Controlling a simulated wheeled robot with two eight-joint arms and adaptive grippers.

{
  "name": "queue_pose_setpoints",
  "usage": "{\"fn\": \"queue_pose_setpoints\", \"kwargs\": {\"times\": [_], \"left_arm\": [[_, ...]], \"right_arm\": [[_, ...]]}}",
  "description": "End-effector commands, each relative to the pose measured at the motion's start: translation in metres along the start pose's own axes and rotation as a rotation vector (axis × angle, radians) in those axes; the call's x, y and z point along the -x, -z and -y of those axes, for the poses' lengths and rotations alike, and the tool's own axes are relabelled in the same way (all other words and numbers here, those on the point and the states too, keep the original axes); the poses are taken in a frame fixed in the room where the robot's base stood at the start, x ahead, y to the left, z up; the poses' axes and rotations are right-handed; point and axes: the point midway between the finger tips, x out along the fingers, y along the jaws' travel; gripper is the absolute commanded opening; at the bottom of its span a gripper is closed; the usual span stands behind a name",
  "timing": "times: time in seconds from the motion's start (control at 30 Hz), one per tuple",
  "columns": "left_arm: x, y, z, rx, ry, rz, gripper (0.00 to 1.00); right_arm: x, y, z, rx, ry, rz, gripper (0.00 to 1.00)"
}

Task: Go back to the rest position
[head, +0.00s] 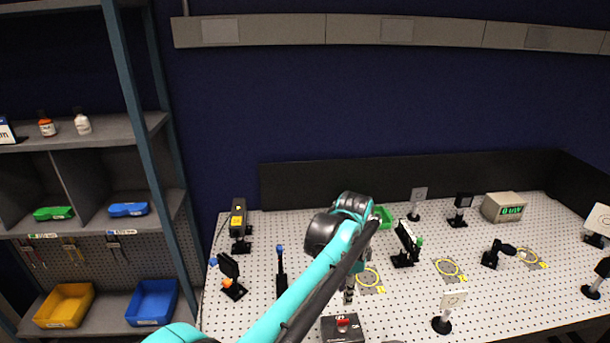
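My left arm reaches in from the bottom left across the perforated optical table (300,225). My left gripper (349,296) points down over the table, just above the dark box with a red switch (342,328). It is small and partly behind the arm, so I cannot tell whether its fingers are open or shut. My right gripper is not in view.
Several posts and mounts stand on the table, among them a black mount (405,243) and a yellow-topped device (239,219). A meter (503,207) stands at the back right. Shelves at left hold a yellow bin (64,305) and a blue bin (152,302).

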Motion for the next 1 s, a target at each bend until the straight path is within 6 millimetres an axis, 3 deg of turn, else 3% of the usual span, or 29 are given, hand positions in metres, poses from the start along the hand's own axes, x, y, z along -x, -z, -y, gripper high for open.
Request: {"fn": "queue_pose_setpoints", "kwargs": {"times": [0.13,0.27,0.47,0.6,0.8,1.0], "left_arm": [[0.010,-0.043,-0.003,0.144,0.045,-0.032,0.28],[0.018,-0.105,-0.015,0.373,0.117,-0.088,0.28],[0.013,-0.197,-0.053,0.747,0.235,-0.196,0.28],[-0.006,-0.252,-0.089,1.002,0.315,-0.281,0.28],[-0.045,-0.306,-0.135,1.308,0.416,-0.403,0.28],[-0.070,-0.328,-0.157,1.461,0.466,-0.474,0.28]], "right_arm": [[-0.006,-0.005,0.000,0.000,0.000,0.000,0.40],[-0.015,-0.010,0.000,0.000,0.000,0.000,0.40],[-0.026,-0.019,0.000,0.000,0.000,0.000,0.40],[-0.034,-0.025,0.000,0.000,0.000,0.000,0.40],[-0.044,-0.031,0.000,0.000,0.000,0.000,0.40],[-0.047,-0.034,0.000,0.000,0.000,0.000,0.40]]}}
